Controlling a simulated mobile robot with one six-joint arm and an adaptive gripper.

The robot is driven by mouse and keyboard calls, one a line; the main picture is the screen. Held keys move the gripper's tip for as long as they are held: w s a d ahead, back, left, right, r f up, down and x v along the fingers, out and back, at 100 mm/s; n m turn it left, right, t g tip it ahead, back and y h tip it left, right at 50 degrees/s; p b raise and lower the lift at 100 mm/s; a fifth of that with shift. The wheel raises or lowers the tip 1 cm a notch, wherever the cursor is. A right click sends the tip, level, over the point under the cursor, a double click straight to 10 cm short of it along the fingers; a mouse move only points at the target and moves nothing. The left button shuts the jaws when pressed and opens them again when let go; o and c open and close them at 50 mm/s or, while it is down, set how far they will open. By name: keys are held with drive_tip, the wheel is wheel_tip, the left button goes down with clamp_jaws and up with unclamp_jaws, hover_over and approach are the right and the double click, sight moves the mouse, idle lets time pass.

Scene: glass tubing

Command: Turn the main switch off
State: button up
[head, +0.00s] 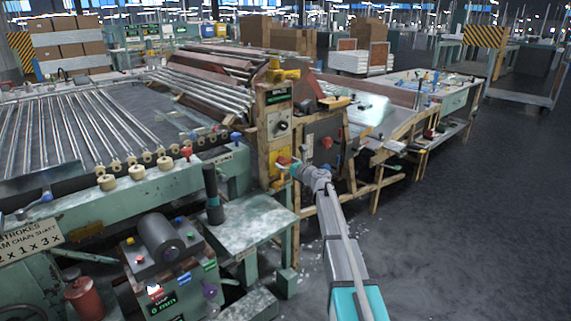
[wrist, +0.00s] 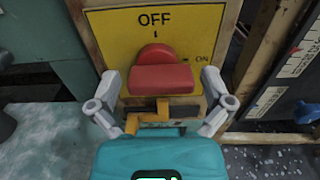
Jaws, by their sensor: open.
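The main switch is a red knob (wrist: 162,78) on a yellow plate (wrist: 110,38) in the wrist view. The plate reads OFF above the knob, with a short black tick under it, and ON to the right. A wide red block faces me, with a rounded red part behind it. I cannot tell which mark the knob points to. My gripper (wrist: 162,84) is open, with one finger on each side of the knob; contact is unclear. In the head view my gripper (head: 297,169) is at the yellow plate (head: 279,170) on the wooden-framed post.
An orange-yellow bracket (wrist: 160,116) sits below the knob. Another panel with a dark dial (head: 282,126) is above the plate. A green side table (head: 245,222) stands left of the post, and wooden-framed benches (head: 395,135) stand right. The floor (head: 460,225) at right is open.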

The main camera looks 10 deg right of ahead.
drive_tip(key=c, duration=1)
drive_tip(key=shift+n, duration=0.5)
drive_tip(key=n, duration=0.3)
drive_tip(key=shift+n, duration=0.4)
drive_tip(key=n, duration=0.4)
drive_tip(key=shift+r, duration=0.1)
drive_tip(key=n, duration=0.5)
drive_tip(key=shift+s+a, duration=0.1)
drive_tip(key=n, duration=0.4)
